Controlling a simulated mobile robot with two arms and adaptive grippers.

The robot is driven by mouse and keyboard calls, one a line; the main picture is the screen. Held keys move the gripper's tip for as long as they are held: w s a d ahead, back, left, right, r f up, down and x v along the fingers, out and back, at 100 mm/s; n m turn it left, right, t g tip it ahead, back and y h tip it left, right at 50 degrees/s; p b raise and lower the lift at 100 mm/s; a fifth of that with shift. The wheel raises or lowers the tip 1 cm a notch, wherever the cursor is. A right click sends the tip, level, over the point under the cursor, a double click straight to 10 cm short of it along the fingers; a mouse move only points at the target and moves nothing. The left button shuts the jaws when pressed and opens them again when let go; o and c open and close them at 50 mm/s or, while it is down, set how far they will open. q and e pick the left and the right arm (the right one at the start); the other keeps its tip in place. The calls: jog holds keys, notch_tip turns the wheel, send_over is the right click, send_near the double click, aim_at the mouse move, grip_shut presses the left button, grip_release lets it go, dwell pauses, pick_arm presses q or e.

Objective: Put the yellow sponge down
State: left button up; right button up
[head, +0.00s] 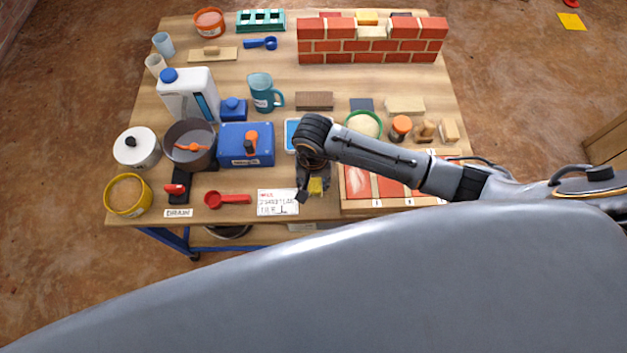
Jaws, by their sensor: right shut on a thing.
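The yellow sponge (316,186) shows as a small yellow patch at my right gripper (312,190), near the front edge of the wooden table (240,75). My right gripper is shut on the sponge, just right of a white card with handwriting (275,202). The gripper and wrist hide much of the sponge. I cannot tell whether the sponge touches the table. My left gripper is not in view.
A blue box (246,148), a dark pot (189,145) and a white jug (188,98) stand left. A small brick wall (372,45) stands at the back. A tray with red-and-white panels (385,185) lies right of the gripper. Bare wood shows mid-table.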

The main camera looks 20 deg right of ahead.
aim_at(313, 183)
jog(key=o, duration=0.6)
jog(key=shift+f, duration=0.2)
jog(key=o, duration=0.4)
jog(key=shift+r, duration=0.15)
jog(key=shift+r, duration=0.2)
notch_tip(313, 183, up, 12)
jog(key=shift+f, duration=0.1)
